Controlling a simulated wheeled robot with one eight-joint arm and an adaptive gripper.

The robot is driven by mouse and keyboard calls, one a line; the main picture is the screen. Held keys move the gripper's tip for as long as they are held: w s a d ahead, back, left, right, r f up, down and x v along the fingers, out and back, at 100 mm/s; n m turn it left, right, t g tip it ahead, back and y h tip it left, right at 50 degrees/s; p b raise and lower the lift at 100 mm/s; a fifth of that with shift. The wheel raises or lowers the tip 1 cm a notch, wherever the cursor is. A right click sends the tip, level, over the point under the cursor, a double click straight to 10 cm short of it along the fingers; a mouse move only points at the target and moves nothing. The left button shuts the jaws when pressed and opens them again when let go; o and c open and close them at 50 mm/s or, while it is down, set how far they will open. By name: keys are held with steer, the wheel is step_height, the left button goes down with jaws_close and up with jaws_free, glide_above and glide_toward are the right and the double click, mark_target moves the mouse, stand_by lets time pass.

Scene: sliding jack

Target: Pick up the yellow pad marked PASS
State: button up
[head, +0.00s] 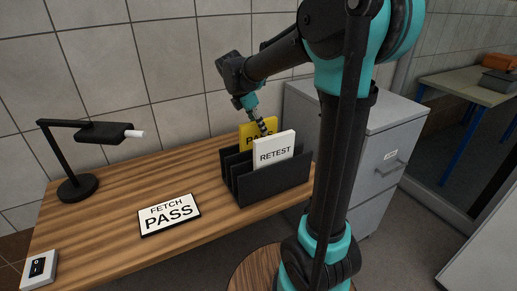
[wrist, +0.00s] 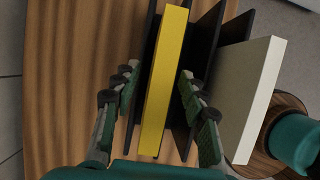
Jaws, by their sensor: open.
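The yellow pad marked PASS (head: 247,133) stands upright in the back slot of a black rack (head: 273,184). In the wrist view the yellow pad (wrist: 165,80) runs between my open fingers, seen from above along its top edge. My gripper (wrist: 157,90) has one finger on each side of the pad, with a visible gap on both sides. In the head view my gripper (head: 262,126) points down at the pad and hides part of its lettering. A white pad marked RETEST (head: 274,154) stands in a front slot of the same rack.
A sign reading FETCH PASS (head: 169,215) lies on the wooden desk (head: 120,200). A black lamp (head: 77,185) and a small switch box (head: 40,266) are at the left. A grey cabinet (head: 385,150) stands right of the rack. The wall is close behind.

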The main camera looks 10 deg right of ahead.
steer(key=shift+f, duration=0.25)
stand_by(0.4)
steer(key=shift+c, duration=0.5)
jaws_close()
